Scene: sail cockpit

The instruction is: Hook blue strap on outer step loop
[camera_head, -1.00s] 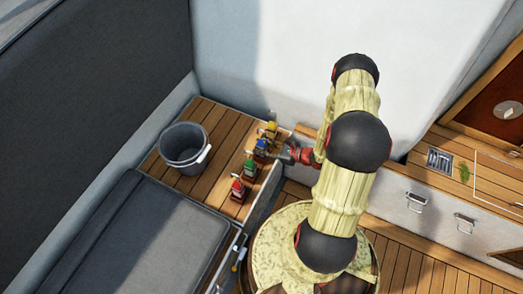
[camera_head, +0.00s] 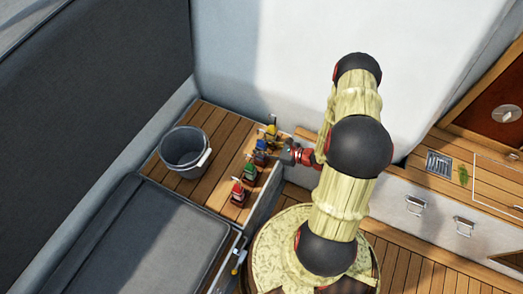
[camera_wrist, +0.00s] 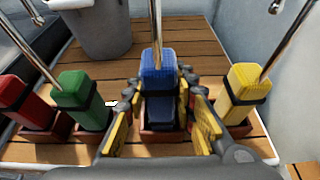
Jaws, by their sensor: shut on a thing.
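The blue strap (camera_wrist: 158,75), a ribbed blue bundle with a black band, stands upright at a reddish-brown holder, with a metal rod rising behind it. In the wrist view, my gripper (camera_wrist: 160,115) has its yellow-padded fingers on either side of the blue bundle, shut on it. In the head view, my gripper (camera_head: 284,152) reaches in from the right to the blue strap (camera_head: 260,157), low over the bench edge. The gripper partly covers the lower bundle. I cannot make out the outer step loop in either view.
A yellow bundle (camera_wrist: 243,92) stands close on the right; green (camera_wrist: 82,98) and red (camera_wrist: 24,102) bundles stand on the left. A grey bucket (camera_head: 183,150) sits behind on the wooden bench (camera_head: 219,122). A grey cushion (camera_head: 140,235) lies nearby. Drawers line the right side.

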